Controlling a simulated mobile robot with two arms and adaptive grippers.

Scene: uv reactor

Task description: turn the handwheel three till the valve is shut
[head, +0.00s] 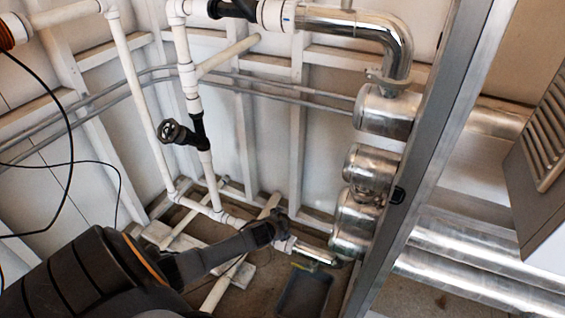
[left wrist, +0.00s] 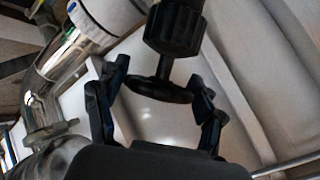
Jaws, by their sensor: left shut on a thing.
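In the left wrist view a black handwheel (left wrist: 160,92) on a ribbed black valve body (left wrist: 174,28) sits between the two fingers of my left gripper (left wrist: 158,84). The fingers are shut on the wheel, one at each side of its rim. In the head view my left arm comes in from the lower left, and my left gripper (head: 268,230) is at the low white pipe near the floor. The handwheel it holds is mostly hidden there by the dark gripper. No number shows on the wheel, and I cannot tell how far the valve is turned. My right gripper is not in view.
Another black handwheel (head: 173,132) is on the upright white pipe, and a black valve (head: 232,9) is at the top. Steel cylinders (head: 352,225) and a metal post (head: 420,160) stand close on the right. A dark tray (head: 303,292) lies on the floor.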

